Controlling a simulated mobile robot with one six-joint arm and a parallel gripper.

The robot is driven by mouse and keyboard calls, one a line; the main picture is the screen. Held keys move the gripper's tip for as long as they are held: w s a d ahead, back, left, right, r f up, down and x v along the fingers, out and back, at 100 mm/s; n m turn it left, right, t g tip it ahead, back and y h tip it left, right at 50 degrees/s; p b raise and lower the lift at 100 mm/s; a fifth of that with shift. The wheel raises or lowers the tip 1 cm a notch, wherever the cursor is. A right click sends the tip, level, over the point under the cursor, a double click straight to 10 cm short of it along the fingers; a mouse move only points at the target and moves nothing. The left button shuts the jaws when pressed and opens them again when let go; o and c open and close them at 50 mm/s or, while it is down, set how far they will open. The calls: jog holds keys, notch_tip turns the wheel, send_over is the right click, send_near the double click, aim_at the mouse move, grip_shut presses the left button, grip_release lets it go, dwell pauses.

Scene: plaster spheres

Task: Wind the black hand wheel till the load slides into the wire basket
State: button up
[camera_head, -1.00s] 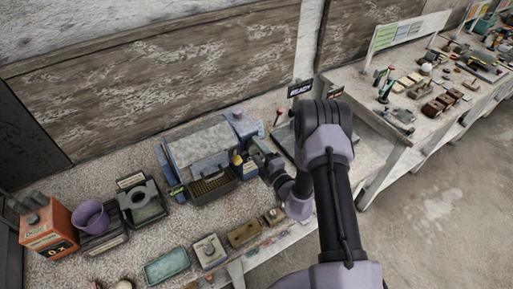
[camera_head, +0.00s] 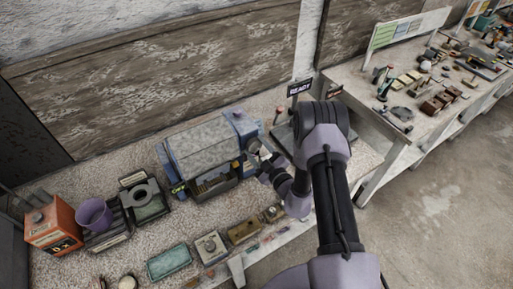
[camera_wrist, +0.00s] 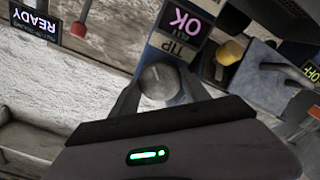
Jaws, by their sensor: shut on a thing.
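My gripper (camera_wrist: 160,90) is shut on a round grey knob (camera_wrist: 160,78), one finger on each side. It looks like the hand wheel's knob, though it shows grey, not black. It sits at the right side of a blue machine (camera_head: 205,145) with a grey speckled top; the wheel's rim cannot be made out. My gripper also shows in the head view (camera_head: 264,168), beside the machine. A dark open basket or tray (camera_head: 215,190) is at the machine's front with brownish contents; I cannot tell which is the load.
Signs read OK (camera_wrist: 180,22) and READY (camera_wrist: 34,25). A yellow cup-like part (camera_wrist: 230,52) is near the gripper. A purple pot (camera_head: 95,213), an orange box (camera_head: 52,228) and a green tray (camera_head: 169,262) stand left and in front. Another bench (camera_head: 400,110) is at the right.

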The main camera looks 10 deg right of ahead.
jog(key=shift+m, duration=0.9)
dwell(1.2)
dwell(0.4)
jog(key=o, duration=1.1)
jog(key=v, duration=1.7)
jog(key=shift+s+b, duration=0.25)
jog(key=shift+b, duration=0.15)
jog(key=shift+c, duration=0.2)
